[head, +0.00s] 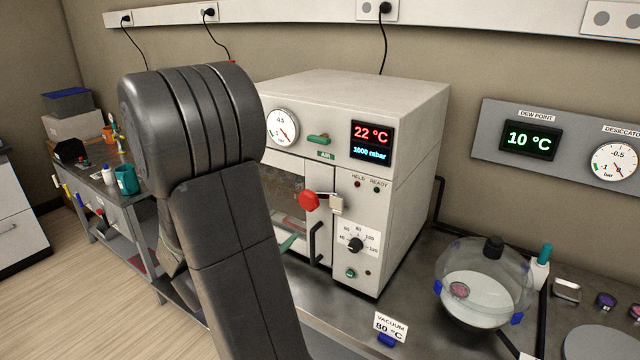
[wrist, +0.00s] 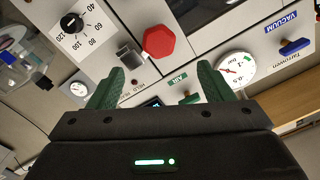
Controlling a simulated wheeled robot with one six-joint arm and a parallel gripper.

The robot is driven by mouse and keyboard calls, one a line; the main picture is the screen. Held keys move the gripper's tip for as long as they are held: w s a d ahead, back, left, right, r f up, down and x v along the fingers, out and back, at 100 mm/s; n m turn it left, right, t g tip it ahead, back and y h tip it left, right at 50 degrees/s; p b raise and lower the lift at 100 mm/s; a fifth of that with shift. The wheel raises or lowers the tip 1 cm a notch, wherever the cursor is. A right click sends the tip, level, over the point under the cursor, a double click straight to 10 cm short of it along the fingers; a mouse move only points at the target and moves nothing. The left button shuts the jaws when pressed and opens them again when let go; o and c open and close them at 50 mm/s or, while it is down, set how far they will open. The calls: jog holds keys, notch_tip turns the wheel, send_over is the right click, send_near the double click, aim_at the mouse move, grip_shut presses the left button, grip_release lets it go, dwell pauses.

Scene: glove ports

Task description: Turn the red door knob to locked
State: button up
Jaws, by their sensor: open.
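The red door knob (head: 309,201) is on the door edge of the white vacuum oven (head: 400,110), left of a metal latch block (head: 337,204). In the wrist view the red knob (wrist: 159,41) shows as a hexagon, with the latch block (wrist: 130,57) beside it. My gripper (wrist: 158,85) is open and empty, its two green fingers spread apart. The knob lies beyond the fingertips, not between them. In the head view my dark arm hides the oven's left part, and the gripper itself is not visible there.
A black door handle (head: 316,243) sits below the knob. A black temperature dial (head: 355,244) is to its right. The green AIR valve (head: 318,139) and a pressure gauge (head: 282,127) are above. A glass desiccator (head: 484,285) stands on the bench at right.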

aim_at(306, 203)
jog(key=p+x, duration=0.3)
jog(key=x, duration=1)
jog(key=shift+w+d, duration=0.2)
jog(key=shift+d, duration=0.2)
jog(key=shift+r, duration=0.1)
jog(key=shift+c, duration=0.4)
jog(key=c, duration=1.3)
jog(key=m+b, duration=0.1)
jog(key=b, duration=0.2)
jog(key=shift+f, duration=0.35)
jog(key=m+b, duration=0.2)
jog(key=b, duration=0.1)
jog(key=shift+r, duration=0.1)
jog(key=shift+r+m, duration=0.15)
jog(key=shift+m, duration=0.15)
